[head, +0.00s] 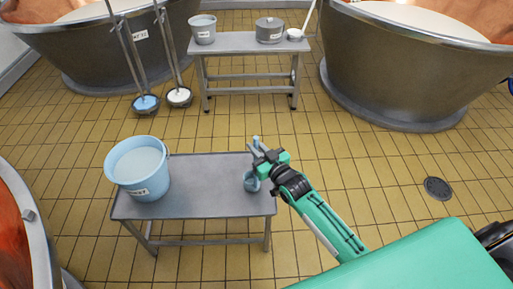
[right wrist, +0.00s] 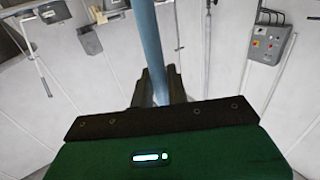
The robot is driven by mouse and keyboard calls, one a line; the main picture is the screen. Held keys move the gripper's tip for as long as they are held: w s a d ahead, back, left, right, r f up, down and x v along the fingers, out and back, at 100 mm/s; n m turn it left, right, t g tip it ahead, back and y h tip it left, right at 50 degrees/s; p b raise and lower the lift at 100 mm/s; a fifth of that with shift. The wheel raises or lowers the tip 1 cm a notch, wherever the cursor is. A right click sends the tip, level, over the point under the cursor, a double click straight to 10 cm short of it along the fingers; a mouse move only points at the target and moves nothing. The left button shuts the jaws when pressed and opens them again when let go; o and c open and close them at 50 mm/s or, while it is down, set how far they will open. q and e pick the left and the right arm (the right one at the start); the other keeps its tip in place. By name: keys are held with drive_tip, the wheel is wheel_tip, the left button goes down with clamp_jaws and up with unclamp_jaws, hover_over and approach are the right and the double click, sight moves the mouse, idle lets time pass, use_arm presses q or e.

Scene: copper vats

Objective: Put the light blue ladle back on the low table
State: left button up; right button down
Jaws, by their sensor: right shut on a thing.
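The light blue ladle (head: 251,183) is in my right gripper (head: 257,150), which is shut on its handle. In the head view its bowl hangs below the gripper, over the right end of the low table (head: 205,205). I cannot tell whether the bowl touches the tabletop. In the right wrist view the blue handle (right wrist: 144,45) runs upright between the fingers (right wrist: 160,88). My left gripper is not in view.
A light blue bucket (head: 150,183) with whitish contents stands on the table's left end. A second table (head: 250,45) behind holds two grey pots and a white ladle. Large copper vats (head: 400,75) stand around. The tabletop's middle is clear.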

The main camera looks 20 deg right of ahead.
drive_tip(key=c, duration=1.4)
unclamp_jaws()
drive_tip(key=shift+f, duration=0.1)
drive_tip(key=shift+s, duration=0.1)
drive_tip(key=v, duration=1.1)
drive_tip(key=s+f+g+h, duration=0.1)
drive_tip(key=s+f+g, duration=0.2)
drive_tip(key=f, duration=0.4)
drive_tip(key=s+f+m+g+h, duration=0.1)
drive_tip(key=s+f+g, duration=0.25)
drive_tip(key=f, duration=0.25)
drive_tip(key=s+f+g+h, duration=0.1)
drive_tip(key=s+f+g, duration=0.1)
drive_tip(key=s+f, duration=0.35)
drive_tip(key=s+f+g, duration=0.2)
drive_tip(key=s+f, duration=0.1)
drive_tip(key=s, duration=0.1)
drive_tip(key=s+a+f+g+h, duration=0.1)
drive_tip(key=s+f+g, duration=0.1)
drive_tip(key=s+f, duration=0.2)
drive_tip(key=s+f+g, duration=0.3)
drive_tip(key=s+f, duration=0.1)
drive_tip(key=shift+a+h, duration=0.3)
drive_tip(key=shift+a, duration=0.1)
